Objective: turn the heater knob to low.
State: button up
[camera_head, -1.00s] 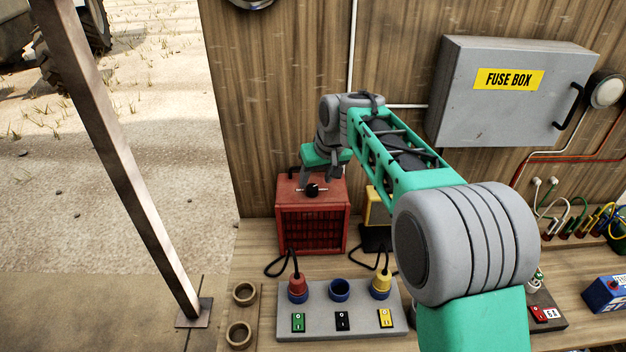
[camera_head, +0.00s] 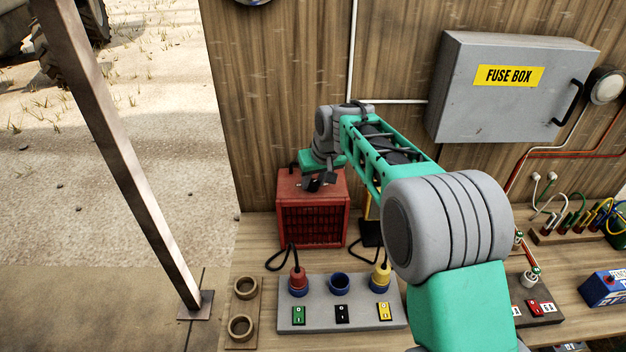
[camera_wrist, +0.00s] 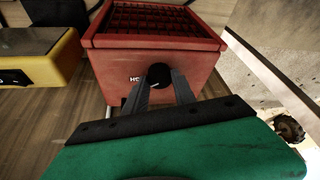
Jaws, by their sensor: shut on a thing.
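The red heater (camera_head: 312,222) stands on the bench against the wooden wall, with its dark grille facing front. Its black knob (camera_wrist: 158,75) is on the top face in the wrist view, with a pale pointer mark on it. Part of a white label shows left of the knob; the rest is hidden by a finger. My gripper (camera_head: 318,183) is over the heater's top, and in the wrist view its two fingers (camera_wrist: 160,82) are shut on the knob, one on each side. In the head view the gripper mostly covers the knob.
A yellow box (camera_wrist: 38,58) stands beside the heater. A grey socket strip (camera_head: 318,317) with switches and plugs lies in front. The grey fuse box (camera_head: 510,90) hangs on the wall at right. Cables (camera_head: 282,258) run over the bench. Wooden rings (camera_head: 241,327) are at front left.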

jog(key=shift+a, duration=0.1)
grip_shut()
jog(key=shift+n, duration=0.4)
jog(key=shift+n+y, duration=0.4)
jog(key=shift+n, duration=0.2)
jog(key=n, duration=0.2)
jog(key=n+g+p, duration=0.1)
jog(key=shift+w+d+r+y, duration=0.15)
jog(key=shift+d+y, duration=0.1)
jog(key=shift+y, duration=0.15)
jog(key=n, duration=0.2)
jog(key=n+g+p, duration=0.1)
jog(key=n, duration=0.1)
jog(key=shift+w+g+y, duration=0.1)
jog(key=shift+g+y, duration=0.2)
jog(key=shift+y, duration=0.1)
jog(key=shift+n+g, duration=0.5)
jog(key=shift+n, duration=0.9)
jog(key=o, duration=0.9)
grip_release()
